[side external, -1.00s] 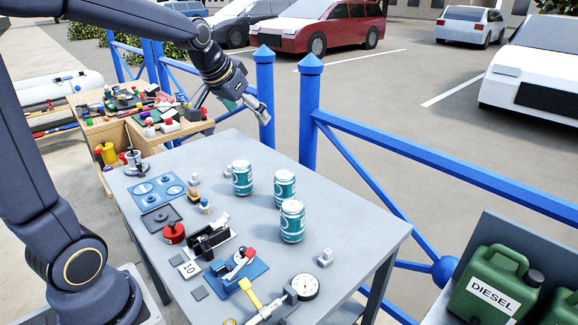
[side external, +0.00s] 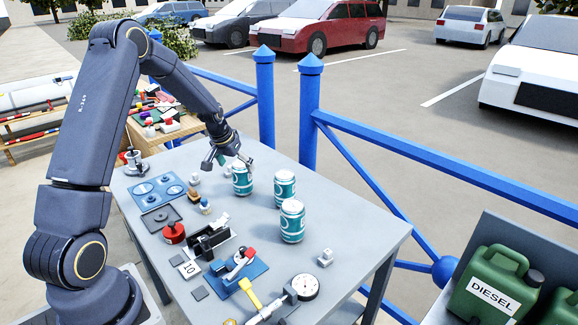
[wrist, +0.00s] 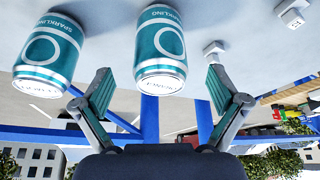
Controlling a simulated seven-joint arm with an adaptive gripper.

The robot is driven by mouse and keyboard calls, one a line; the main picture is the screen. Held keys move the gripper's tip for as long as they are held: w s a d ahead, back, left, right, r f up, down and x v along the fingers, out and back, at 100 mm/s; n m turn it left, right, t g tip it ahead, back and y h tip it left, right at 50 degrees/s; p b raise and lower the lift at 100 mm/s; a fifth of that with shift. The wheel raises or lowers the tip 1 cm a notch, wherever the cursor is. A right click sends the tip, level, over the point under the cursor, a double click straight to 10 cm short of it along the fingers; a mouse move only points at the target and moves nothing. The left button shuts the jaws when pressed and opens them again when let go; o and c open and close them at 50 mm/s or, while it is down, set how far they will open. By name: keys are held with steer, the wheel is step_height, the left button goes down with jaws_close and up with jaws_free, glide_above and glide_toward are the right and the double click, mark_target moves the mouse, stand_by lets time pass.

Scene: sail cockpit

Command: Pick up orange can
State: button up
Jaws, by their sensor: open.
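Three teal-and-white cans stand upright on the grey table: the far can (side external: 242,180), the middle can (side external: 285,188) and the near can (side external: 292,222). None of them looks orange. My gripper (side external: 229,163) is open, low at the table's far end, close to the far can. In the wrist view, my gripper (wrist: 158,74) has its two fingers spread, with nothing held. One teal can (wrist: 161,50) marked "SPARKLING" shows ahead between the fingers. Another teal can (wrist: 48,55) is to the left, beyond the left finger. I cannot tell whether a finger touches the far can.
The grey table (side external: 350,232) also holds a blue tray (side external: 157,193), a red round part (side external: 174,232), a black clamp (side external: 210,238) and a dial gauge (side external: 304,287). A blue railing (side external: 309,120) runs behind the table.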

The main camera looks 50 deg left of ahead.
mark_target(242, 175)
steer(key=x, duration=0.5)
steer(key=shift+w+a+f, duration=0.1)
steer(key=shift+w+f, duration=0.2)
steer(key=shift+c, duration=0.2)
steer(key=shift+r, duration=0.1)
steer(key=c, duration=1.5)
